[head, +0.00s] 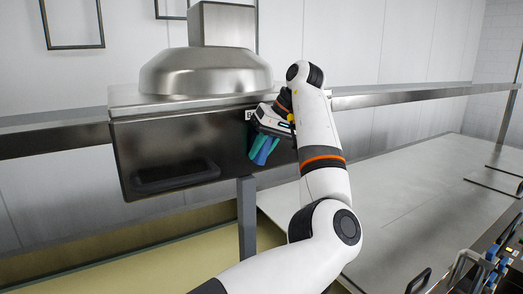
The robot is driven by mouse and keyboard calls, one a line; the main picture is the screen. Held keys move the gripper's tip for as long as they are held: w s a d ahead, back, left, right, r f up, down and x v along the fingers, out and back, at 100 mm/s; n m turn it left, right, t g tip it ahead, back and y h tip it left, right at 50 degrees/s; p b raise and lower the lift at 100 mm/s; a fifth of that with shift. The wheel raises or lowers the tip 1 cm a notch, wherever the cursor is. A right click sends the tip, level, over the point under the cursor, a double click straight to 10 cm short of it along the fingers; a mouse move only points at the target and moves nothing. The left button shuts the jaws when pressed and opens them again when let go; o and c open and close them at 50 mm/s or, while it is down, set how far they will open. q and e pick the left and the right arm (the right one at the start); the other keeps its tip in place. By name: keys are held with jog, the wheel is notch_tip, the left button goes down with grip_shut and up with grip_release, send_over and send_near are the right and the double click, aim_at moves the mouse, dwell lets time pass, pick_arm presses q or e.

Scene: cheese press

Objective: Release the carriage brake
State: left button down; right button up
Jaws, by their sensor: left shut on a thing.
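The carriage (165,140) is a dark, shiny steel box with a domed metal top (205,72), set at the horizontal rail. A small white label (248,114), partly covered, is on its front right. My left gripper (262,152) is at the right end of the carriage front, just below the label, with its teal and blue fingers pointing down. It is shut on a part there, likely the brake handle, which the fingers and hand hide. The brake's position cannot be made out. My right gripper is not in view.
The steel rail (420,93) runs on to the right along the wall. Below it is a wide, mostly clear metal table (420,190). A yellowish basin (130,265) lies below the carriage, beside a grey post (246,220). Blue-handled fittings (490,262) stand at the lower right.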

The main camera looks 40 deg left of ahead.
pick_arm(q)
jog(key=m+g+y, duration=0.1)
jog(key=g, duration=0.2)
jog(key=g+y, duration=0.2)
jog(key=g, duration=0.1)
jog(key=shift+r+m, duration=0.15)
jog(key=shift+m, duration=0.25)
jog(key=m+g+y, duration=0.1)
jog(key=g, duration=0.1)
jog(key=g+y, duration=0.1)
jog(key=g, duration=0.2)
jog(key=shift+s+r+m+y, duration=0.1)
jog(key=shift+s+m+y, duration=0.05)
jog(key=shift+m+y, duration=0.2)
jog(key=shift+g, duration=0.3)
jog(key=c, duration=1.3)
grip_release()
jog(key=shift+a, duration=0.1)
